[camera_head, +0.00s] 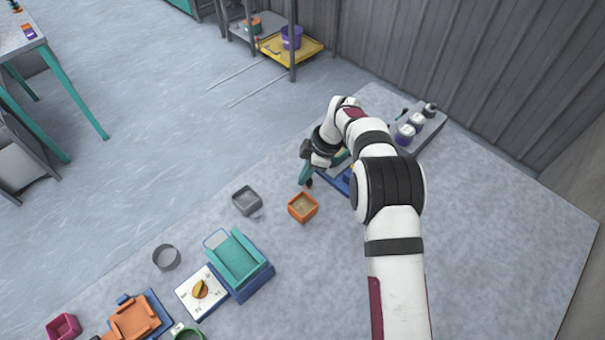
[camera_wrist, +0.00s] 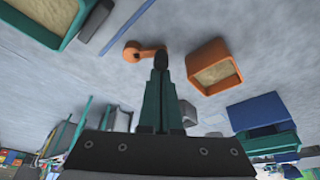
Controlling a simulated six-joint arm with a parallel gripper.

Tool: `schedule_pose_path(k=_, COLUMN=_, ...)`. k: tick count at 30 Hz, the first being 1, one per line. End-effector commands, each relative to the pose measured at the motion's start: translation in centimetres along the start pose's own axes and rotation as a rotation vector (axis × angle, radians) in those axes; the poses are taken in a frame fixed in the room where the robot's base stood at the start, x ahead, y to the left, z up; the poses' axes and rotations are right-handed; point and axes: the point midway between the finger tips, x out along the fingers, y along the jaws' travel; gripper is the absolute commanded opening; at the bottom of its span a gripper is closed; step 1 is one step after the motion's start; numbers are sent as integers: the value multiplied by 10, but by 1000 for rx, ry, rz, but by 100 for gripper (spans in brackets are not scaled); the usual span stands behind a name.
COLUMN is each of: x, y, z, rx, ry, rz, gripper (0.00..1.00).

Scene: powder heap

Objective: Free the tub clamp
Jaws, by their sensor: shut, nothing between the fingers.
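My gripper (camera_head: 309,183) points down near the middle of the table, just beyond the orange box. In the wrist view its two teal fingers (camera_wrist: 160,58) are together and empty. An orange lever (camera_wrist: 148,52) with a rounded end, seemingly the clamp, shows right at the fingertips; I cannot tell whether they touch it. A teal tub of pale powder (camera_wrist: 72,32) is at the upper left of the wrist view, with a grey block (camera_wrist: 97,20) and a blue strip (camera_wrist: 130,22) beside it. In the head view my arm hides most of this tub and the lever.
An orange box of powder (camera_head: 302,219) stands close by; it also shows in the wrist view (camera_wrist: 229,84). A grey box (camera_head: 247,210), a teal device on a blue base (camera_head: 236,258) and a dial panel (camera_head: 190,307) lie left. Jars (camera_head: 405,136) stand behind the arm. The right side of the table is clear.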

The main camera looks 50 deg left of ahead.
Motion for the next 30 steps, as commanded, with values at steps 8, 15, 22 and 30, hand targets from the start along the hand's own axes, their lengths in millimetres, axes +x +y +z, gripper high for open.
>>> schedule_pose_path(k=8, x=-2, y=1, z=9, rx=-208, ry=-1, rz=-72, gripper=0)
schedule_pose_path(k=15, x=-5, y=1, z=15, rx=-262, ry=-1, rz=-92, gripper=0)
schedule_pose_path(k=22, x=-6, y=2, z=17, rx=-261, ry=-1, rz=-92, gripper=0)
schedule_pose_path(k=30, x=-5, y=4, z=14, rx=-262, ry=-1, rz=-91, gripper=0)
